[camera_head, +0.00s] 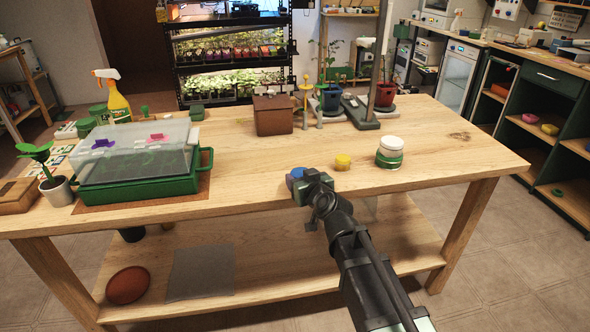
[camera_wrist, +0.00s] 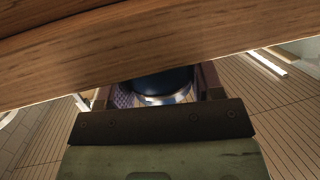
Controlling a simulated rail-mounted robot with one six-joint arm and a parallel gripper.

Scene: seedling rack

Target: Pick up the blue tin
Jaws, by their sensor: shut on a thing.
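The blue tin (camera_head: 295,174) shows as a small blue patch at the tip of my gripper (camera_head: 304,180), by the front edge of the wooden table. My arm hides most of it in the head view. In the wrist view the tin (camera_wrist: 160,84) is dark blue with a pale metallic rim and sits between the two fingers of my gripper (camera_wrist: 165,92). The gripper is shut on it. The table edge crosses the upper part of the wrist view and covers part of the tin. I cannot tell whether the tin touches the tabletop.
On the wooden table (camera_head: 240,158), a yellow tin (camera_head: 342,162) and a white-and-green jar (camera_head: 389,153) stand to the right. A green propagator tray (camera_head: 140,187) is at left. A brown box (camera_head: 272,115) and potted plants stand behind. The tabletop's right end is clear.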

